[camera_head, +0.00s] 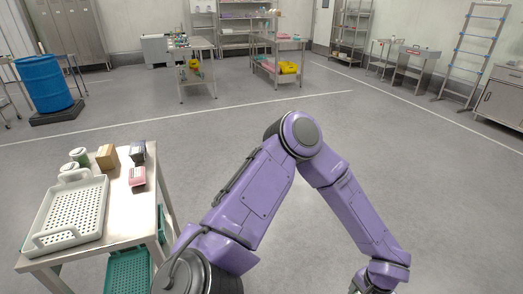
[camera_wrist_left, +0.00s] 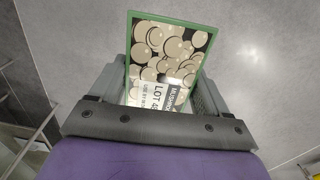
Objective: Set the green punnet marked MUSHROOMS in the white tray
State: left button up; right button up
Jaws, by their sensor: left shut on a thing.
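The green punnet (camera_wrist_left: 170,52) fills the middle of the left wrist view, its top printed with pale mushrooms and a white label whose text is turned and partly cut off. My left gripper (camera_wrist_left: 165,88) is shut on it, a grey finger on either side. The white tray (camera_head: 99,209) lies on a steel table at the left of the head view. It is perforated, has raised handles and looks empty. My left arm bends down to the right, well away from the tray, its wrist at the bottom edge; the punnet is out of the head view. My right gripper is not in view.
Behind the tray on the table (camera_head: 118,232) stand pale green-lidded jars (camera_head: 79,156), a brown box (camera_head: 106,157), a dark box (camera_head: 137,152) and a pink box (camera_head: 137,178). A green crate (camera_head: 129,272) sits below. The floor right of the table is open.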

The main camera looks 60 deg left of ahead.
aim_at(80, 223)
jog(key=u, duration=2.35)
